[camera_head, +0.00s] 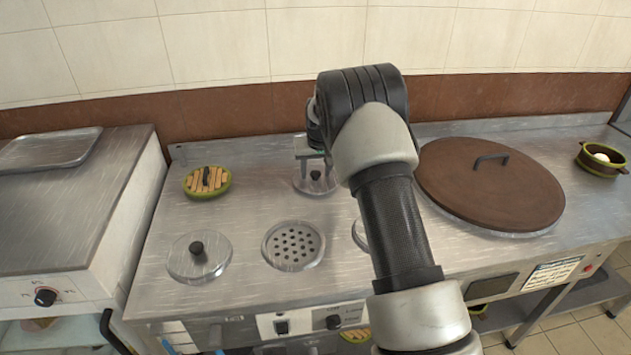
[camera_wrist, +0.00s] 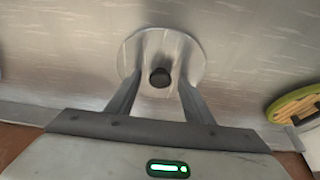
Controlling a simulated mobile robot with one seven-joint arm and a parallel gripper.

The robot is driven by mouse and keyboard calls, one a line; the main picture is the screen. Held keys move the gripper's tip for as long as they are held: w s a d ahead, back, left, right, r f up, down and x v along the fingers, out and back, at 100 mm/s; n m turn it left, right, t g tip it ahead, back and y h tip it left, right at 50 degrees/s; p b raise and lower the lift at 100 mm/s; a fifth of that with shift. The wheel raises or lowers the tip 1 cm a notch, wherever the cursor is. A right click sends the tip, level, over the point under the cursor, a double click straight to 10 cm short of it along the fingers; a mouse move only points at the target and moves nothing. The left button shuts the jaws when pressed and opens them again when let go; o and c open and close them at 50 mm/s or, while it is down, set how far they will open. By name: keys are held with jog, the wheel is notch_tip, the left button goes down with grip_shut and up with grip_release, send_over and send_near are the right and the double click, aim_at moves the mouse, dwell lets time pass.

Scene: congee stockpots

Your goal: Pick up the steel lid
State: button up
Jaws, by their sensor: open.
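A round steel lid (camera_head: 315,187) with a dark knob lies at the back of the steel counter, partly hidden by my gripper and arm in the head view. In the wrist view the steel lid (camera_wrist: 188,55) is seen from above, with its knob between my two fingers. My gripper (camera_head: 314,168) is open over this lid. In the wrist view my gripper (camera_wrist: 159,88) has one finger on each side of the knob; I cannot tell whether they touch it. Another steel lid (camera_head: 183,265) with a black knob lies at the front left.
A wooden-slatted, green-rimmed lid (camera_head: 207,182) lies left of my gripper. A perforated round plate (camera_head: 293,262) is in front. A large brown lid (camera_head: 490,185) and a small green-rimmed pot (camera_head: 602,160) stand right. A tray (camera_head: 48,148) lies far left. The wall is close behind.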

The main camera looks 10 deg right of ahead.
jog(key=c, duration=1.1)
jog(key=shift+c, duration=0.2)
jog(key=shift+r, duration=0.15)
